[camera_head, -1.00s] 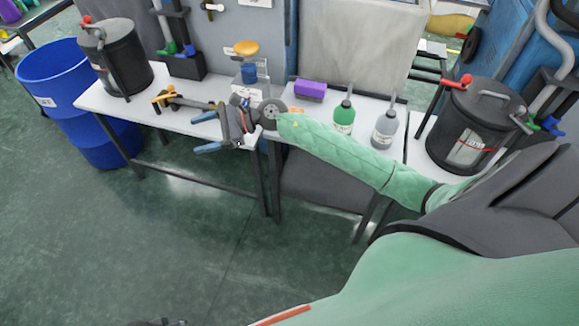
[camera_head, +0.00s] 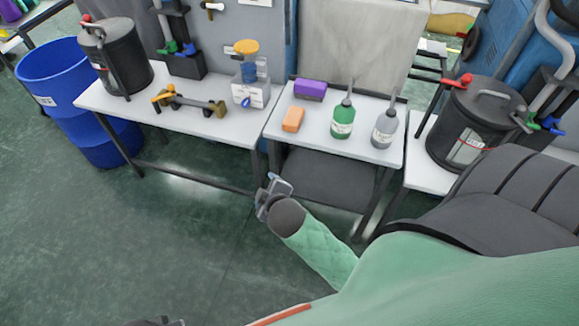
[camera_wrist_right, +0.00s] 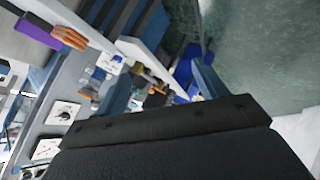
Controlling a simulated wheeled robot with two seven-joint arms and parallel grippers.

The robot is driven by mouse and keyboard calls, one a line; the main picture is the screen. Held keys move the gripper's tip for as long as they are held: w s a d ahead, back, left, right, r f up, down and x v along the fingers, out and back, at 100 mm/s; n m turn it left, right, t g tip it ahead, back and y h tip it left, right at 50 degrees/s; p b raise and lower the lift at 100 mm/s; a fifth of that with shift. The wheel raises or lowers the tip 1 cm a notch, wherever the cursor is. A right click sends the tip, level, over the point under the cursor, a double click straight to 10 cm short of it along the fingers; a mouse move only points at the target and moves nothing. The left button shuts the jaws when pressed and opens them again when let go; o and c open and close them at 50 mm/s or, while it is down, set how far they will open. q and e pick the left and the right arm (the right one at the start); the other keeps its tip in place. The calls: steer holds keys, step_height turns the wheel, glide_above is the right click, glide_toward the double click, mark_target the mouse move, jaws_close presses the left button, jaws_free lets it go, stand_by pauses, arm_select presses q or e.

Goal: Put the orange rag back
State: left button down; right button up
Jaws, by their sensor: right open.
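The orange rag (camera_head: 293,119) lies as a small block on the white top of the middle table (camera_head: 315,142), near its left edge. It sits just in front of a purple block (camera_head: 310,90), apart from it. It also shows at the upper left of the right wrist view (camera_wrist_right: 70,33). My right gripper (camera_head: 277,187) is below and in front of that table, clear of the rag. Its two blue fingers (camera_wrist_right: 160,86) are spread with nothing held between them.
A green bottle (camera_head: 343,121) and a grey bottle (camera_head: 384,128) stand right of the rag. The left table (camera_head: 190,122) holds a yellow-knobbed device (camera_head: 248,75) and a brass tool (camera_head: 190,103). A blue barrel (camera_head: 60,75) stands far left. The floor in front is clear.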

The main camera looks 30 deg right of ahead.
steer(key=s+a+f+m+g+y, duration=0.1)
steer(key=s+f+m+g, duration=0.1)
steer(key=s, duration=0.4)
steer(key=s+a+f+m+g+y, duration=0.1)
steer(key=s+a+m+g, duration=0.1)
steer(key=s+g, duration=0.2)
steer(key=s+a+f+m+g, duration=0.1)
steer(key=s+a+f+g, duration=0.1)
steer(key=s, duration=0.8)
steer(key=shift+f+m+g+y, duration=0.35)
steer(key=shift+m+g+y, duration=0.05)
